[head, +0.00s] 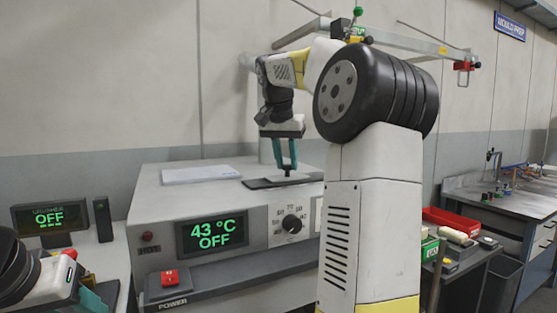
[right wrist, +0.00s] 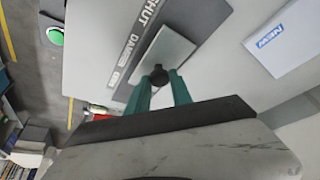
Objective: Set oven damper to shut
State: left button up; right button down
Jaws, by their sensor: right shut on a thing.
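The oven (head: 160,195) is a grey box with a green display reading 43 °C OFF. A dark damper plate (head: 262,183) lies on its top. In the right wrist view the plate (right wrist: 205,14) carries the words SHUT and DAMPER and a smaller unreadable word at the other end. A light grey slide (right wrist: 172,48) with a dark round knob (right wrist: 158,75) sits on it, the knob away from the SHUT end. My right gripper (head: 286,170) is shut on the knob, its teal fingers (right wrist: 164,92) either side. My left gripper (head: 93,300) shows only partly at lower left.
A white sheet (head: 200,174) lies on the oven top. A dial (head: 292,224) and a red power switch (head: 170,277) are on the front. A crusher display (head: 50,217) stands left. A red tray (head: 450,220) and a bench (head: 500,195) are right.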

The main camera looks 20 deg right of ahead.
aim_at(270, 177)
jog(key=a, duration=0.5)
jog(key=shift+s+a, duration=0.2)
jog(key=shift+a, duration=0.15)
jog(key=c, duration=1.1)
grip_release()
jog(key=shift+a, duration=0.1)
jog(key=shift+c, duration=0.2)
jog(key=v, duration=0.8)
